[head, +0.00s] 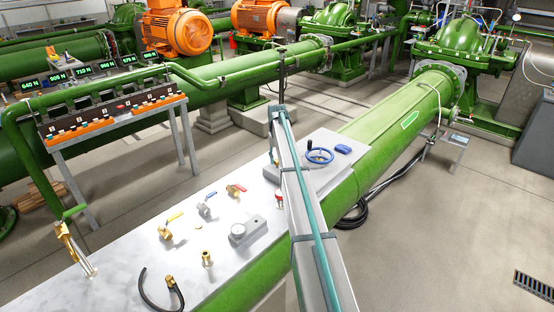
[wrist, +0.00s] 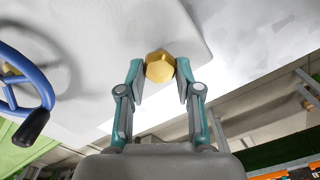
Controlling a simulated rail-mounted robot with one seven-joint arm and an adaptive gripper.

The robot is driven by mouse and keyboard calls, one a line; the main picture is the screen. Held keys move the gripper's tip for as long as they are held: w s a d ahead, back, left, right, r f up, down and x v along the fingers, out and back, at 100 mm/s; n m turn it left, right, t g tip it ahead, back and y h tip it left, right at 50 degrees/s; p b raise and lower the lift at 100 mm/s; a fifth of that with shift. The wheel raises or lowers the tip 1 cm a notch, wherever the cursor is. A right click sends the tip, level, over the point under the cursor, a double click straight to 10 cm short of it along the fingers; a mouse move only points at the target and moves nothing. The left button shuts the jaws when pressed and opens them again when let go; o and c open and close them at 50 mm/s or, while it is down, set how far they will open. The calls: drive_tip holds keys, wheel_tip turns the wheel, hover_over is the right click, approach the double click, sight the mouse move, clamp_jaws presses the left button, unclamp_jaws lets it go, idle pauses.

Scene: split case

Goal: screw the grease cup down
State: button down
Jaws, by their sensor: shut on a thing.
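A brass hexagonal piece, which I take to be the grease cup (wrist: 160,67), sits between my gripper's (wrist: 161,72) two fingertips in the wrist view. The fingers are shut on its sides. It is seen end-on against a pale grey plate, and whatever is under it is hidden. In the head view my own arm link crosses the bench and hides the cup and most of the gripper.
A blue handwheel (head: 319,156) stands close by on the raised plate; it also shows in the wrist view (wrist: 43,88).

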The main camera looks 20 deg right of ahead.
drive_tip(key=m+b, duration=0.1)
drive_tip(key=m, duration=0.3)
drive_tip(key=shift+d, duration=0.1)
drive_tip(key=c, duration=0.8)
unclamp_jaws()
drive_tip(key=shift+r, duration=0.1)
wheel_tip(320, 180, up, 12)
drive_tip(key=shift+f, duration=0.1)
